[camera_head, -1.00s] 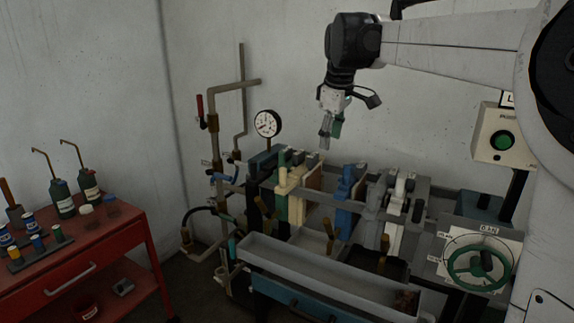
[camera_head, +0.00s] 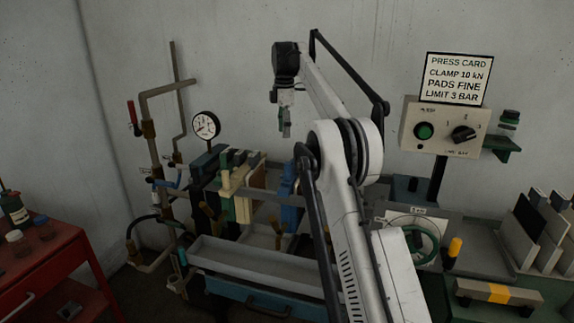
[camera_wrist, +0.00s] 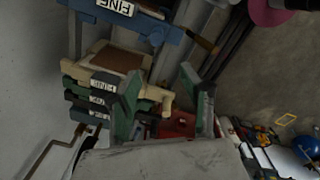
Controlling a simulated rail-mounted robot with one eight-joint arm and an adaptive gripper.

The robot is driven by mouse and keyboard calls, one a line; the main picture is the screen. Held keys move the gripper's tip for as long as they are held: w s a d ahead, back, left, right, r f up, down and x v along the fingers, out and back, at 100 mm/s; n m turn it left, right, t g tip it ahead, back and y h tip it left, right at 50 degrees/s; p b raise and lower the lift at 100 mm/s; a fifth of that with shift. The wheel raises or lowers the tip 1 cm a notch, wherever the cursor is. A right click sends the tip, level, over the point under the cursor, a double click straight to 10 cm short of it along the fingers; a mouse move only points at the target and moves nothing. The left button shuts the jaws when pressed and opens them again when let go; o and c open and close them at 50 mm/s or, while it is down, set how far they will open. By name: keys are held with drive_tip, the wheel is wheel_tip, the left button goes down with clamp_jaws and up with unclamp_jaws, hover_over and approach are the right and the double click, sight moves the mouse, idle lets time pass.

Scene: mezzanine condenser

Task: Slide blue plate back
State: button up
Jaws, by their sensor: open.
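The blue plate (camera_head: 289,197) hangs upright on the rack in the head view, its right side partly hidden by my arm. In the wrist view the blue plate (camera_wrist: 168,29) crosses the top and carries a white label reading "FINE". My gripper (camera_head: 285,130) is above the rack, in the air over the plates and apart from the blue plate. In the wrist view my gripper (camera_wrist: 160,82) has its two green-padded fingers spread, with nothing held between them.
Cream plates (camera_head: 240,205) and dark plates stand left of the blue one, with a tan sheet (camera_wrist: 117,60) between. A grey trough (camera_head: 260,259) runs along the front. A gauge (camera_head: 205,126) and pipes stand behind left. A control box (camera_head: 442,128) is at right.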

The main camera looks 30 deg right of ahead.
drive_tip(key=shift+d+f, duration=0.75)
drive_tip(key=shift+f, duration=0.2)
drive_tip(key=p, duration=0.1)
hover_over(287, 180)
drive_tip(key=w, duration=0.1)
drive_tip(key=shift+n, duration=0.4)
drive_tip(key=f, duration=1.3)
drive_tip(key=shift+d+f, duration=0.2)
drive_tip(key=shift+d, duration=0.1)
clamp_jaws()
